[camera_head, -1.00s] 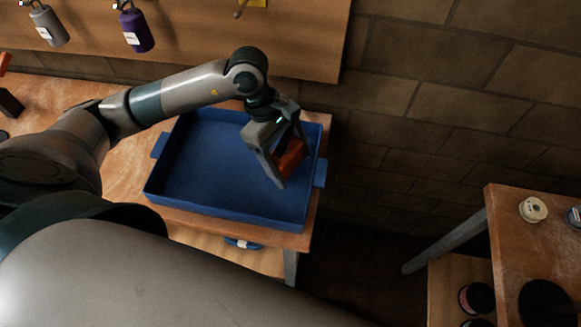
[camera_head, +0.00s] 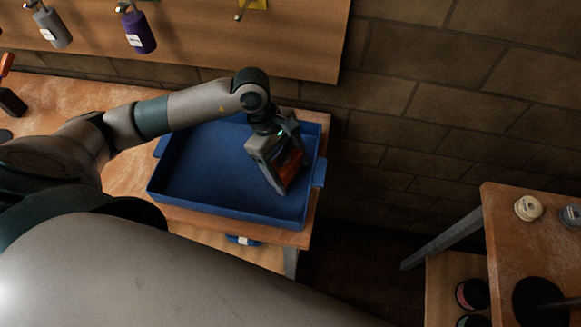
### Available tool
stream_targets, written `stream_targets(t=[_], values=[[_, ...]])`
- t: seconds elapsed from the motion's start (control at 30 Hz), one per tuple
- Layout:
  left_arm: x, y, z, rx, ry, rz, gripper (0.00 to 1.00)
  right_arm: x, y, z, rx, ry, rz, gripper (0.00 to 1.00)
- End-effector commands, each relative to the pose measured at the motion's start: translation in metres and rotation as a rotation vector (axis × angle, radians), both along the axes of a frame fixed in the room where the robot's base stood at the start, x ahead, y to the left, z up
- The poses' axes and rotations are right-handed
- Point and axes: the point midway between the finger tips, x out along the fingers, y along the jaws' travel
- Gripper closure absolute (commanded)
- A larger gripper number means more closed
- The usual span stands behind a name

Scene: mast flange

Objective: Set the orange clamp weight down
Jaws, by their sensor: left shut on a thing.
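The orange clamp weight (camera_head: 289,169) shows between the fingers of my left gripper (camera_head: 283,181), partly hidden by them. My left gripper is shut on it and points down inside the blue tray (camera_head: 173,193), toward the tray's right side. I cannot tell whether the weight touches the tray floor. My right gripper is not in view.
A grey bottle (camera_head: 52,27) and a purple bottle (camera_head: 139,33) hang on the back board. A second table (camera_head: 520,245) with a cream spool (camera_head: 528,208) stands at right, across a gap.

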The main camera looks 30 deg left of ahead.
Motion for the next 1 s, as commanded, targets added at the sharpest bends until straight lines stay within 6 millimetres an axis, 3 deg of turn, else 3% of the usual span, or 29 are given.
stream_targets(t=[0.07,0.1,0.17,0.2,0.7,1.0], values=[[0.000,0.000,-0.002,0.000,-0.002,0.000,0.71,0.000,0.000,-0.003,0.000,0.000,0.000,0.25],[0.000,0.000,-0.002,0.000,0.000,0.000,0.27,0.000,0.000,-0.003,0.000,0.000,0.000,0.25],[0.000,0.000,-0.002,0.000,0.000,0.000,0.13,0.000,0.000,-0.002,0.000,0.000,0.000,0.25],[0.000,0.000,-0.002,0.000,0.000,0.000,0.11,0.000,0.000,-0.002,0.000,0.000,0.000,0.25],[0.001,0.002,0.004,0.001,-0.003,0.001,0.11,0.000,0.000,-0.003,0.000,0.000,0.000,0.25],[0.004,0.019,0.043,0.001,-0.006,0.000,0.11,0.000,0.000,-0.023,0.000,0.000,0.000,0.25]])
